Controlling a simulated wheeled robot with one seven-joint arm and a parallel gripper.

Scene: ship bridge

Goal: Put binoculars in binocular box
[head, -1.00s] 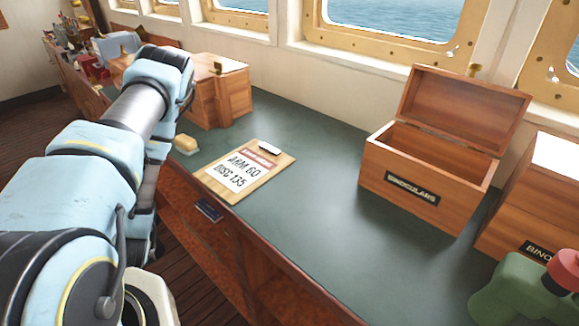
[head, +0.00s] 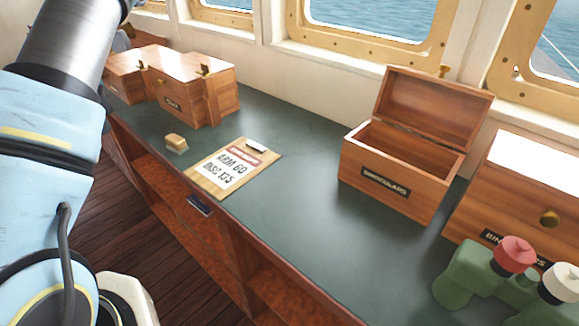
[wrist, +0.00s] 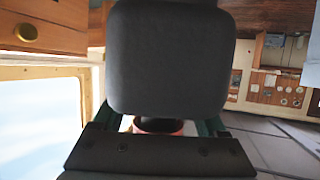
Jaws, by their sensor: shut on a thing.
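My gripper (wrist: 160,120) shows in the wrist view, where its dark parts fill the middle. It is shut on a largely hidden thing, showing green edges at the sides and a dark round end with a reddish ring (wrist: 160,128); it looks like binoculars. My gripper is outside the head view. An open wooden box (head: 400,180) labelled BINOCULARS stands on the green counter, lid tilted back; the visible part of its inside looks empty. Other green binoculars (head: 468,278) with one red and one white cap stand at the lower right of the head view.
A closed wooden box (head: 520,195) with a brass knob stands right of the open one. A clipboard (head: 230,168), a small yellowish block (head: 176,143) and closed wooden boxes (head: 185,88) are to the left. The green counter (head: 300,205) is clear in front of the open box.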

